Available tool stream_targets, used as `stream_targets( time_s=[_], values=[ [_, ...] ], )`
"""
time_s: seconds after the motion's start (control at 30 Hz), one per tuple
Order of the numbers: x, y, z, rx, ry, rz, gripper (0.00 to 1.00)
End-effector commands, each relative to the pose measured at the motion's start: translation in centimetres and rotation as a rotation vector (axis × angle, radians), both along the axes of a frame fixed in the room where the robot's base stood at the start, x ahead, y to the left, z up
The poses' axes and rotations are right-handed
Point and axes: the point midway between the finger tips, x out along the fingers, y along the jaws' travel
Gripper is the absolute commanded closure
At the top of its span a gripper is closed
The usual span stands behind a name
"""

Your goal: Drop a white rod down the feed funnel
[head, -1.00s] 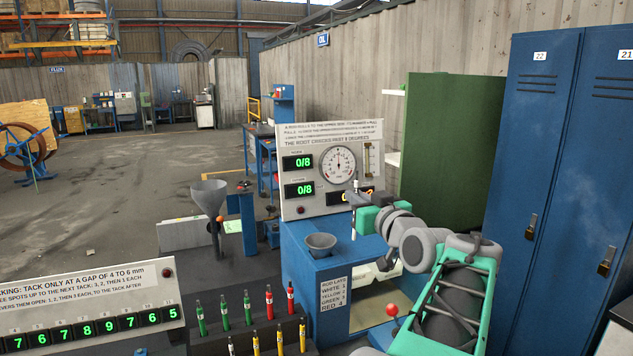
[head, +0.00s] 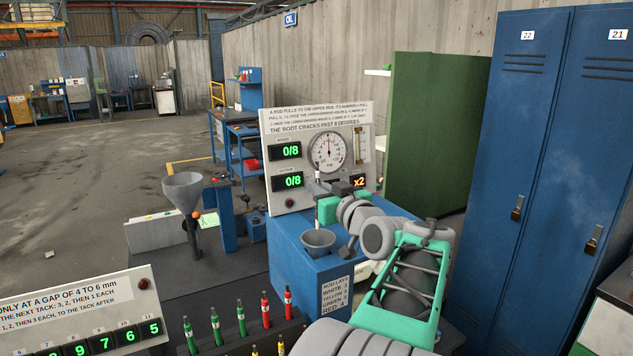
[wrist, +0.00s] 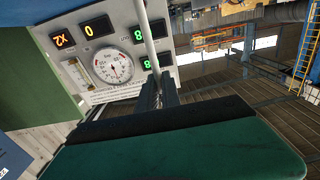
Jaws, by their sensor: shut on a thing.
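My gripper (head: 318,190) is shut on a white rod (head: 317,215), which hangs about upright. The rod also shows in the wrist view (wrist: 147,35), rising from between the dark fingers (wrist: 158,95). In the head view, a small grey funnel (head: 318,241) sits on top of the blue cabinet (head: 300,275). The rod's lower end appears above this funnel, apart from its rim; their exact alignment in depth cannot be told. A larger grey funnel (head: 183,190) stands on a post further left. Which one is the feed funnel is not labelled.
A gauge panel (head: 292,165) stands close behind my gripper, with displays reading 0/8, 0/8 and x2. A rack of red, green and yellow rods (head: 240,335) is at the front. A green cabinet (head: 435,130) and blue lockers (head: 540,130) are at the right.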

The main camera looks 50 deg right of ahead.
Motion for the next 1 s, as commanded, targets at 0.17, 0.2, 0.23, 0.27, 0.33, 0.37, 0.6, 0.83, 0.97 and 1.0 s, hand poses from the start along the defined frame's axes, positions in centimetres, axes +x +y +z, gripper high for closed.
stream_targets(
  time_s=[0.17,0.2,0.23,0.27,0.33,0.37,0.6,0.83,0.97,1.0],
  values=[
    [0.1,0.0,-2.6,-0.001,-0.002,0.001,1.00],
    [0.1,0.0,-3.0,0.000,-0.001,0.001,1.00],
    [0.1,0.0,-3.4,0.000,-0.001,0.001,1.00],
    [0.1,0.0,-3.7,0.000,-0.001,0.001,1.00],
    [0.1,0.0,-4.4,0.000,-0.001,0.002,1.00],
    [0.1,0.0,-4.7,0.000,-0.001,0.002,1.00],
    [0.1,0.0,-5.9,-0.001,-0.001,0.002,1.00],
    [0.1,0.0,-5.8,0.000,-0.001,0.002,1.00],
    [0.1,0.0,-5.8,0.000,-0.001,0.002,0.83],
    [0.1,0.0,-5.8,0.000,-0.001,0.002,0.80]
  ],
)
